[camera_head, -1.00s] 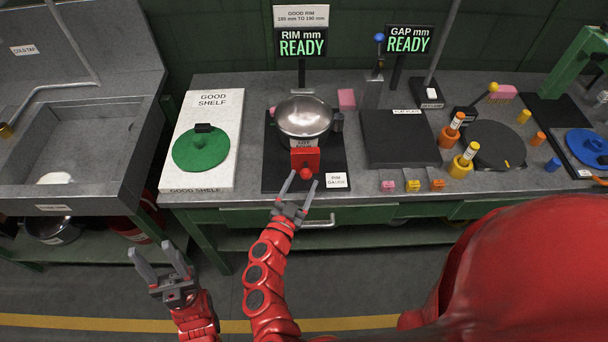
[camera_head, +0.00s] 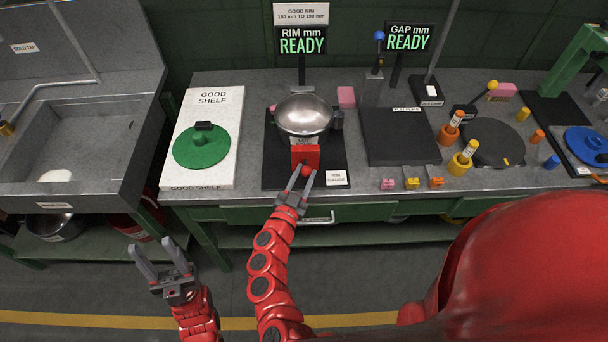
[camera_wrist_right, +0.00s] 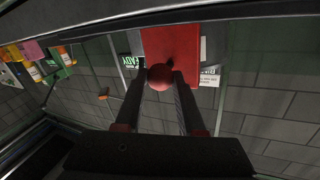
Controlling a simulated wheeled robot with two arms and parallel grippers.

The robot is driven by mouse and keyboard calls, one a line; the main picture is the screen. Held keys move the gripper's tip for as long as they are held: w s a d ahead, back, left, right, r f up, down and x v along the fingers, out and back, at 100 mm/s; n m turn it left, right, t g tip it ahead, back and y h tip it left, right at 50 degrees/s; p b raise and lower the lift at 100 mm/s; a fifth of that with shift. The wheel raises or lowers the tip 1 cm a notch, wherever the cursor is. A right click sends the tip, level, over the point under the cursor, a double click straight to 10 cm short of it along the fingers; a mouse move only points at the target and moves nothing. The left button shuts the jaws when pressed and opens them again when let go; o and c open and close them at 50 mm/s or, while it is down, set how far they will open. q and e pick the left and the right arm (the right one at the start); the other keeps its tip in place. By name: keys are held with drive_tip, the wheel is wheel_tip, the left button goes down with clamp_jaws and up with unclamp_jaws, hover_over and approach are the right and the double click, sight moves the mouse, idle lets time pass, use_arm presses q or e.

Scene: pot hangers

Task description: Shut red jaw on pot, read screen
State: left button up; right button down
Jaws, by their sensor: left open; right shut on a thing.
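A steel pot (camera_head: 304,115) sits on the black rim gauge (camera_head: 279,170), against the red jaw (camera_head: 305,155) at its near side. I cannot tell whether the jaw touches the pot. My right gripper (camera_head: 301,178) is shut on the red ball knob (camera_head: 306,171) at the front of the jaw. In the right wrist view the two fingers flank the knob (camera_wrist_right: 160,77), with the red jaw block (camera_wrist_right: 172,55) beyond it. The rim screen (camera_head: 302,42) reads READY. My left gripper (camera_head: 160,258) is open and empty, low in front of the bench.
A white good shelf board (camera_head: 228,125) with a green lid (camera_head: 201,147) lies left of the gauge. A black flat plate (camera_head: 399,148) lies to the right, under a gap screen (camera_head: 408,39) reading READY. A sink (camera_head: 75,147) is far left.

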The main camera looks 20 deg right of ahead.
sight(304, 163)
drive_tip(key=w, duration=0.2)
drive_tip(key=w+d+b, duration=0.1)
drive_tip(key=shift+w, duration=0.35)
drive_tip(key=shift+w+d, duration=0.1)
drive_tip(key=shift+w, duration=0.25)
drive_tip(key=c, duration=0.5)
unclamp_jaws()
drive_tip(key=shift+s, duration=0.15)
